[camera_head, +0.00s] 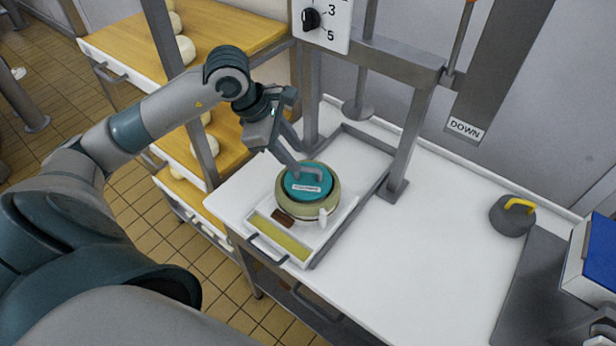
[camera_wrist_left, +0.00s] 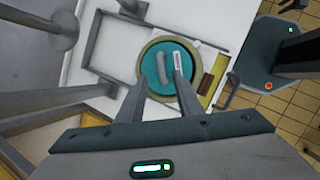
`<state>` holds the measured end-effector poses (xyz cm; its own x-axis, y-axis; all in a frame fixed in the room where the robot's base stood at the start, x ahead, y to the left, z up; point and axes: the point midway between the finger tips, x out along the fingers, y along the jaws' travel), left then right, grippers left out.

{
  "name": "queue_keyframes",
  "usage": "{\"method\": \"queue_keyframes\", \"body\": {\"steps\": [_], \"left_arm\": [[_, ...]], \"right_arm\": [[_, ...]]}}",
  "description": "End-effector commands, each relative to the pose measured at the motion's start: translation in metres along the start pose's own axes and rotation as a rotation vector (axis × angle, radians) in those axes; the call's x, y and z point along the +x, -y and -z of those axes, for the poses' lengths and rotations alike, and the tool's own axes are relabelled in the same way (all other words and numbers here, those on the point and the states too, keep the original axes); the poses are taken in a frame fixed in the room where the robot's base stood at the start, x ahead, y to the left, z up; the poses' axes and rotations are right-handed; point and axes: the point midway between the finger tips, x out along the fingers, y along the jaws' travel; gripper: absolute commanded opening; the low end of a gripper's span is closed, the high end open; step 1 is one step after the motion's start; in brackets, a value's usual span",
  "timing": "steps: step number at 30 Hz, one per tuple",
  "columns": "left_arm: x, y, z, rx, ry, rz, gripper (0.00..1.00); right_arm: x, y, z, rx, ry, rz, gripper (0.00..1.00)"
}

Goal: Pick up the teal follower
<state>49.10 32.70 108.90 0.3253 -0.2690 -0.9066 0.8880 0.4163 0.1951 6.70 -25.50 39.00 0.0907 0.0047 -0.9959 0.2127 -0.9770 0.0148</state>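The teal follower (camera_head: 306,187) is a round disc with a raised bar handle and a white label. It sits in the top of a pale green round mould (camera_head: 290,212), which stands on a white tray under the press. In the left wrist view the follower (camera_wrist_left: 166,86) faces me, its handle (camera_wrist_left: 161,67) between my finger tips. My left gripper (camera_head: 297,170) reaches down over the follower. In the left wrist view this gripper (camera_wrist_left: 160,78) is open, one finger on each side of the handle. Contact with the handle cannot be told.
The grey press frame (camera_head: 407,135) and its round plunger (camera_head: 358,110) stand close behind the mould. A dark weight with a yellow handle (camera_head: 513,214) is on the right. A rack with wooden shelves (camera_head: 215,30) stands at the left. The white table (camera_head: 440,240) between is clear.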

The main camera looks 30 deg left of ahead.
Motion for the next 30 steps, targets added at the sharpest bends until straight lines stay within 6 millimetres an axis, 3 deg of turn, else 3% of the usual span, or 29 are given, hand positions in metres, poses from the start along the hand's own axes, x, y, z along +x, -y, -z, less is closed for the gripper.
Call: {"method": "queue_keyframes", "body": {"steps": [11,21,30], "left_arm": [[0.005,0.001,-0.003,-0.002,0.003,0.002,0.33],[0.041,0.004,-0.004,-0.003,0.001,0.003,0.33],[0.052,0.004,-0.002,0.000,0.001,0.000,0.33]], "right_arm": [[-0.010,-0.001,0.001,0.000,0.000,-0.001,0.31],[-0.036,-0.003,0.003,-0.001,0.000,-0.002,0.31],[-0.037,-0.003,0.003,-0.001,0.000,-0.002,0.31]]}}
